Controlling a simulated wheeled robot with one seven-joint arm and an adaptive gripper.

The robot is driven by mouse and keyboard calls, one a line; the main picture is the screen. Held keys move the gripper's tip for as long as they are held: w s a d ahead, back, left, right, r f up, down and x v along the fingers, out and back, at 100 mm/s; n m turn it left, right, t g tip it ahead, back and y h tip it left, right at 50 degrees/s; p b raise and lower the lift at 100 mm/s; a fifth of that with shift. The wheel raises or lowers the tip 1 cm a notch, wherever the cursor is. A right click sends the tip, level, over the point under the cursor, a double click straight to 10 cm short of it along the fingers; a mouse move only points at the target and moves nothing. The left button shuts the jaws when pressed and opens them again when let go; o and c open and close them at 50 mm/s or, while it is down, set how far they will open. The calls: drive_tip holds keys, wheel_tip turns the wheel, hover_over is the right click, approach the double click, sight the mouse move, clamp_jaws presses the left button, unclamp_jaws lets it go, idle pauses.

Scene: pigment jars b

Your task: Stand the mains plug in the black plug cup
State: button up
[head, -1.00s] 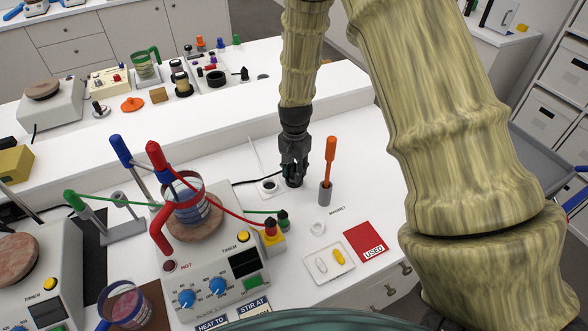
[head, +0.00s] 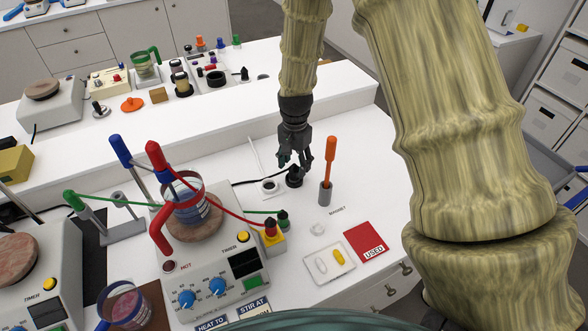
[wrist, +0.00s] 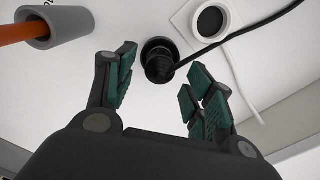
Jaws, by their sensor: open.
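The black mains plug (wrist: 160,66) stands in the round black plug cup (wrist: 155,43) in the wrist view, with its black cable leading off to the upper right. In the head view the plug and cup show as one small dark shape (head: 294,178) on the white bench; I cannot tell how deep the plug sits. My gripper (head: 295,165) is open and empty just above it. In the wrist view the teal-padded fingers (wrist: 163,85) are spread on either side of the plug, clear of it.
A white square socket (head: 269,187) with a dark round hole lies just left of the cup. An orange-handled tool stands in a grey holder (head: 325,194) close on the right. A hotplate (head: 217,285) with a beaker and coloured handles stands front left.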

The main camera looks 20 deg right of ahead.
sight(295, 166)
wheel_tip(295, 166, up, 9)
drive_tip(key=shift+f, duration=0.2)
idle(0.6)
